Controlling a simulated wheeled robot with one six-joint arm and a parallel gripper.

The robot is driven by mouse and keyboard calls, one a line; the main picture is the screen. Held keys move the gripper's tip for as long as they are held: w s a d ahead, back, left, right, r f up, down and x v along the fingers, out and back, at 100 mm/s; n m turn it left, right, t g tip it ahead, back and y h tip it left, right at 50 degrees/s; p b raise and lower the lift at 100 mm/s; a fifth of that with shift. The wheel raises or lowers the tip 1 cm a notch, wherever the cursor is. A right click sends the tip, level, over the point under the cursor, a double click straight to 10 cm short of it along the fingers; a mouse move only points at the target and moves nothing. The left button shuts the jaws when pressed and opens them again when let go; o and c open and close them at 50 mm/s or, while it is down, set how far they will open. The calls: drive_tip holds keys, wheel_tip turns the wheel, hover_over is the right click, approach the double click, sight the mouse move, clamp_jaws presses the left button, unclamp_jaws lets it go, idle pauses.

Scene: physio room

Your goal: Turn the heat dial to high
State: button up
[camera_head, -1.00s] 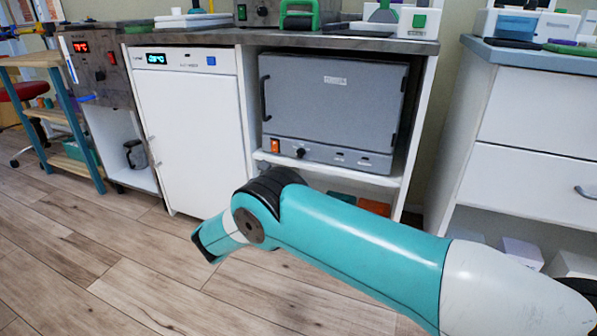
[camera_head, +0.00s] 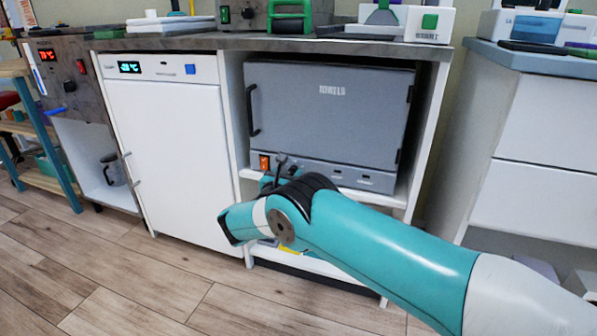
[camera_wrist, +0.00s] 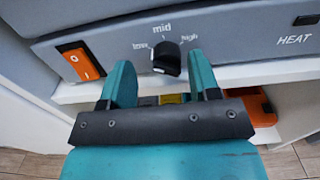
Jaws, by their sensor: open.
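The heat dial (camera_wrist: 166,58) is a black knob on the grey front panel of the heater cabinet (camera_head: 325,110). In the wrist view, "low", "mid" and "high" are printed around it, with "high" at its right. I cannot tell surely which mark its pointer faces. My gripper (camera_wrist: 159,64) is open, with one teal finger on each side of the dial. Whether the fingers touch it is unclear. In the head view my arm crosses in front of the lower panel and mostly hides the gripper and dial.
An orange rocker switch (camera_wrist: 80,62) sits left of the dial; it also shows in the head view (camera_head: 264,162). The white shelf edge (camera_wrist: 250,72) runs just below the panel. An orange item (camera_wrist: 263,108) lies underneath. A white fridge (camera_head: 165,150) stands left.

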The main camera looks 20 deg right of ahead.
drive_tip(key=shift+w+d, duration=0.15)
drive_tip(key=shift+d, duration=0.25)
drive_tip(key=shift+d, duration=0.1)
drive_tip(key=shift+d, duration=0.1)
drive_tip(key=c, duration=0.9)
